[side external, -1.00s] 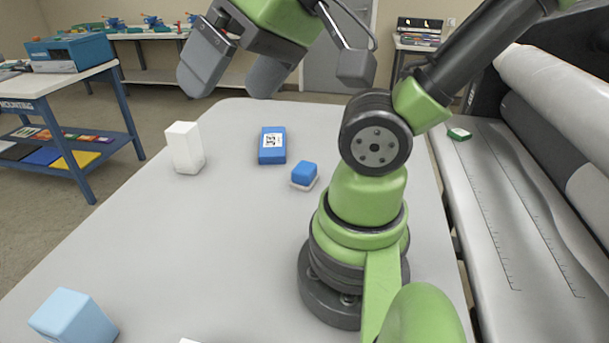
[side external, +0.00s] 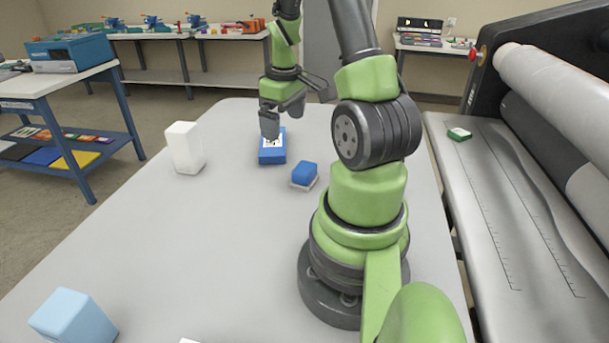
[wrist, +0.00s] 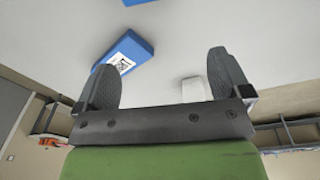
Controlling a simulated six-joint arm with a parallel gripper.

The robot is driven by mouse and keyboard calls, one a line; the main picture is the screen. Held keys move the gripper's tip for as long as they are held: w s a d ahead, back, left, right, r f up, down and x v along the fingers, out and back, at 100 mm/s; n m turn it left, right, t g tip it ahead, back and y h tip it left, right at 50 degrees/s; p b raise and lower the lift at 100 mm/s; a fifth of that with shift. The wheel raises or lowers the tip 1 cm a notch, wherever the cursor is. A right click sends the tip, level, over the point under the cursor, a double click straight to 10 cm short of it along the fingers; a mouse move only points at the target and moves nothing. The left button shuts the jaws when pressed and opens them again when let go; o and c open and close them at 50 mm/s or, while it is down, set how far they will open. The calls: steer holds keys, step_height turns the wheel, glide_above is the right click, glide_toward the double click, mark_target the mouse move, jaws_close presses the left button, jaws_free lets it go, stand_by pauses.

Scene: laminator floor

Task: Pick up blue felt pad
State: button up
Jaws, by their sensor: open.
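A small blue block with a pale base layer (side external: 304,174), which looks like the blue felt pad, lies on the grey table in the side view. At the top edge of the wrist view a cut-off blue piece (wrist: 138,2) shows, probably the same block. My gripper (side external: 282,117) is open and empty, above the far part of the table and up-left of the pad in the side view. Its two fingers stand apart in the wrist view (wrist: 161,62). A larger blue box with a printed code label (side external: 271,155) is partly covered by a finger in the side view.
A white block (side external: 185,148) stands left of the labelled box. A light blue block (side external: 72,318) is at the near left. A green-and-white block (side external: 459,134) lies on the machine bed at right. The table's middle left is clear.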

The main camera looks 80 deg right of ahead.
glide_above(305, 167)
steer(key=d, duration=0.1)
steer(key=shift+g+y, duration=0.3)
steer(key=shift+g, duration=0.1)
steer(key=f, duration=0.4)
steer(key=shift+w+f, duration=0.4)
step_height(305, 167, down, 4)
steer(key=shift+r, duration=0.2)
steer(key=shift+s+a+f, duration=0.1)
steer(key=shift+a+f, duration=0.05)
steer(key=shift+f, duration=0.85)
steer(key=shift+s+a+f, duration=0.15)
steer(key=shift+f, duration=0.85)
steer(key=shift+s+a+f, duration=0.1)
steer(key=shift+a+f, duration=0.05)
steer(key=shift+f, duration=0.85)
steer(key=shift+c, duration=0.4)
steer(key=c, duration=0.9)
